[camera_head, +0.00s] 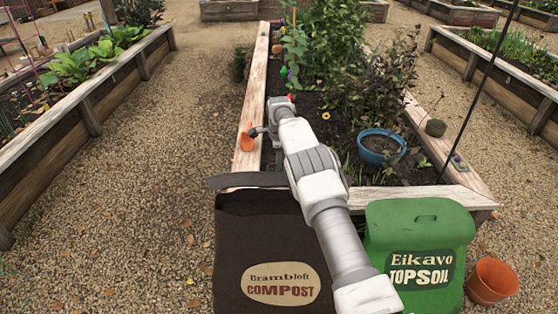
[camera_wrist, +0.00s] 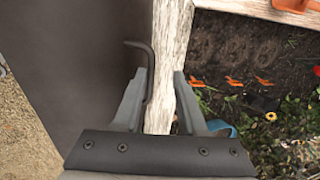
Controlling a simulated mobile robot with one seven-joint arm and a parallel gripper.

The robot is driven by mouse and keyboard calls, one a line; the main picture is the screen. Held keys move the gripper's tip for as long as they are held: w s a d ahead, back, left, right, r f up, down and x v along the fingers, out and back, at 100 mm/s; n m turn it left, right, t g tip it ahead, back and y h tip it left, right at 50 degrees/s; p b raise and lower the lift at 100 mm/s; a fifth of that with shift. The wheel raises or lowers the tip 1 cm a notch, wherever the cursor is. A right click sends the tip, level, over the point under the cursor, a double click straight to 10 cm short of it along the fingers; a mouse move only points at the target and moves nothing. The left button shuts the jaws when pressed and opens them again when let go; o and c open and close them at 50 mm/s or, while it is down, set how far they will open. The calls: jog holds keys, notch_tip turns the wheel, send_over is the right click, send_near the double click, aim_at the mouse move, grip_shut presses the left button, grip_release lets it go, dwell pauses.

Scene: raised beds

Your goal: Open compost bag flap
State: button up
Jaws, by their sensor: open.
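The compost bag (camera_head: 265,240) is a dark brown sack with a cream label, at the bottom centre of the head view. Its flap (camera_head: 240,182) lies as a dark band along the bag's top. In the wrist view a large brown surface (camera_wrist: 65,75), apparently the bag, fills the left. A dark bent handle (camera_wrist: 149,65) stands out from it, beside the inner side of the left finger; I cannot tell whether they touch. My gripper (camera_wrist: 158,78) is open, with the pale bed edge visible beyond its fingers. My arm hides part of the bag's right side in the head view.
A wooden raised bed (camera_head: 247,160) with plants and a blue pot (camera_head: 381,148) lies behind the bag. An orange tool (camera_head: 247,143) rests on its left edge. A green topsoil bag (camera_head: 415,235) and terracotta pot (camera_head: 493,281) stand right. Gravel (camera_head: 150,190) is open at left.

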jog(key=s+r+p, duration=0.3)
jog(key=r, duration=1.4)
jog(key=shift+s+p, duration=0.2)
jog(key=shift+p, duration=0.1)
